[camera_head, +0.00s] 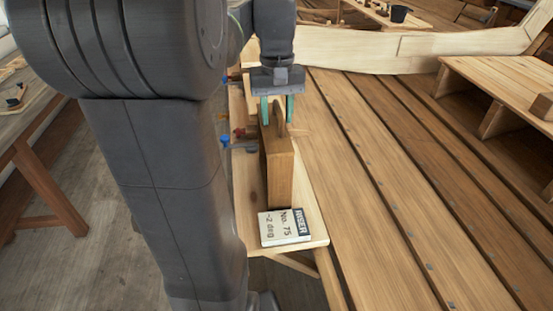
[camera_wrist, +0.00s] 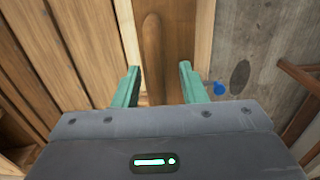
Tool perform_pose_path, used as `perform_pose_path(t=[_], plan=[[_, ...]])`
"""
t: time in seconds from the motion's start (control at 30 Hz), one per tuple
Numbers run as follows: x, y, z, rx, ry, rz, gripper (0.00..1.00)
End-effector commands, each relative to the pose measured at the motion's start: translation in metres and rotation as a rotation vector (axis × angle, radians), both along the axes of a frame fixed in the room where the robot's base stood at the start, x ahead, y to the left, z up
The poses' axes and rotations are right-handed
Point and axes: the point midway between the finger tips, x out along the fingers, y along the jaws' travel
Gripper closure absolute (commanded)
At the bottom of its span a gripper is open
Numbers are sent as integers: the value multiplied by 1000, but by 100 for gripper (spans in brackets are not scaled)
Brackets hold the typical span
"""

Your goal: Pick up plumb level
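The wooden piece I take to be the plumb level (camera_head: 279,170) stands upright on a narrow pale plank. It is a brown board with a rounded grip at its top; the grip (camera_wrist: 152,45) also shows in the wrist view, above the wider brown body. My gripper (camera_head: 276,116) is directly over the top of it, pointing down. Its two green fingers are apart, one on each side of the grip in the head view. In the wrist view my gripper (camera_wrist: 159,68) is open, with visible room between the fingers. No grasp shows. The level's lower far side is hidden.
Blue-handled (camera_head: 225,141) and red-handled (camera_head: 239,132) clamps sit left of the level. Hull planking (camera_head: 400,180) fills the right. A wooden bench (camera_head: 45,185) stands at left.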

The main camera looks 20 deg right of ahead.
Motion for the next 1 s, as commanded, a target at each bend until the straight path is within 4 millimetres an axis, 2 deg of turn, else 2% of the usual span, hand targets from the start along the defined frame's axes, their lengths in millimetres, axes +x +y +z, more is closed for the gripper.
perform_pose_path(t=[0.2,0.47,0.67,0.7,1.0], plan=[[0,-2,-28,2,3,0,62],[1,-2,-31,0,-1,0,62],[1,-2,-31,0,-1,0,97],[1,-2,-31,0,-1,0,100],[1,-2,-31,0,-1,0,100]])
